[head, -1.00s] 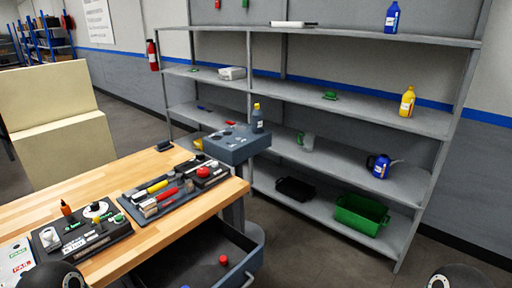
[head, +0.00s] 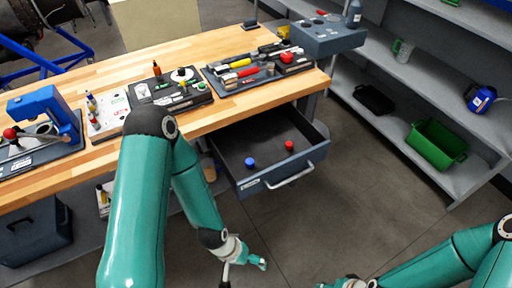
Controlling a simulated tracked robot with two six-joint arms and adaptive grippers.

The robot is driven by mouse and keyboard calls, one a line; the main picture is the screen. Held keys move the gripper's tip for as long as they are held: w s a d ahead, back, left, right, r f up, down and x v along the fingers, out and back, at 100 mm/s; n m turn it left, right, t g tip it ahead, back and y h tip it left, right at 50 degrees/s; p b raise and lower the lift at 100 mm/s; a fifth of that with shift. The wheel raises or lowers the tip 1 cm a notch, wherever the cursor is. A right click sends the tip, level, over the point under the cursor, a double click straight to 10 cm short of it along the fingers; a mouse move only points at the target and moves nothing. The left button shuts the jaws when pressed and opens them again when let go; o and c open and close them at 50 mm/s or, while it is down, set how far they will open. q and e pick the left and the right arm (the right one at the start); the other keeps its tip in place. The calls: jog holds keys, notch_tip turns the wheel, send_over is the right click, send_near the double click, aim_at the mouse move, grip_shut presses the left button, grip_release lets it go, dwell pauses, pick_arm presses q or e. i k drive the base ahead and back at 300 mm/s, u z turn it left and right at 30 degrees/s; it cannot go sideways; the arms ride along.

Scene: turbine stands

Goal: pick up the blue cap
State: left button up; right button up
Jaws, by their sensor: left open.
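The blue cap (head: 250,162) lies on the floor of the open dark drawer (head: 235,150) under the workbench, toward its front. A red cap (head: 289,145) lies to its right in the same drawer. My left gripper (head: 244,270) hangs below and in front of the drawer in the picture, open and empty, apart from the cap. My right gripper (head: 328,285) is only partly in view at the bottom edge, and its jaws are cut off.
The wooden workbench (head: 100,75) carries a blue press (head: 50,115), tool trays and a grey block. The drawer's front handle (head: 290,176) sticks out. Grey shelving (head: 400,110) with a green crate (head: 436,145) stands at right. The floor between is clear.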

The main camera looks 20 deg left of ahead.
aim_at(249, 162)
jog(key=k, duration=1.2)
jog(key=u, duration=0.7)
jog(key=i, duration=1.7)
jog(key=z, duration=0.8)
